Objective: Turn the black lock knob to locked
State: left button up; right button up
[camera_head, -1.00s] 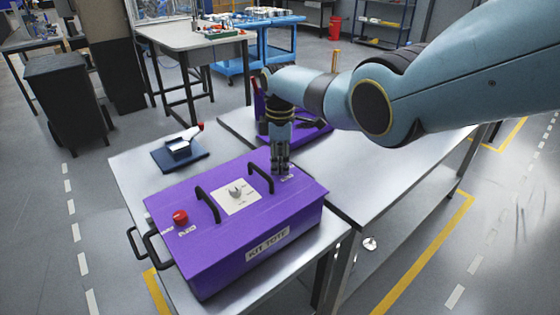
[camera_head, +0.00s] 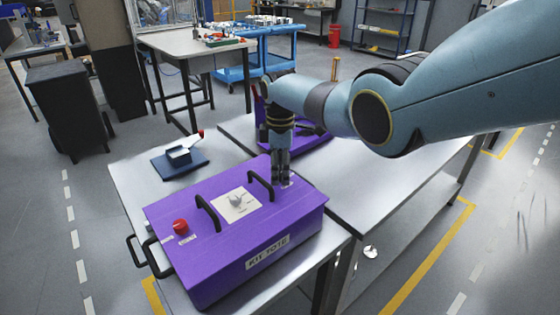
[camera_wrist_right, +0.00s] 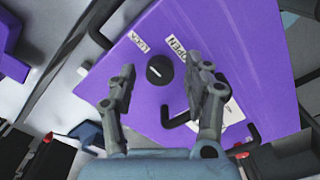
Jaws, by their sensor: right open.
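The black lock knob (camera_wrist_right: 159,69) is round with a pale mark on its face. It sits on the purple kit tote's lid (camera_wrist_right: 235,45), near the printed words LOCK (camera_wrist_right: 139,42) and OPEN (camera_wrist_right: 175,48). I cannot tell surely which word the mark points to. My right gripper (camera_wrist_right: 160,84) is open, its two fingers on either side of the knob in the wrist view, with gaps between. In the head view my right gripper (camera_head: 281,180) points down at the right end of the tote (camera_head: 215,262) and hides the knob. My left gripper is not in view.
A red button (camera_head: 180,226) is at the left. Behind are a purple fixture (camera_head: 305,142) and a blue block with a red-tipped lever (camera_head: 180,158). The right table (camera_head: 385,165) is clear.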

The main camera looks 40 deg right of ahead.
aim_at(280, 172)
notch_tip(280, 172, up, 12)
dwell(0.4)
dwell(0.3)
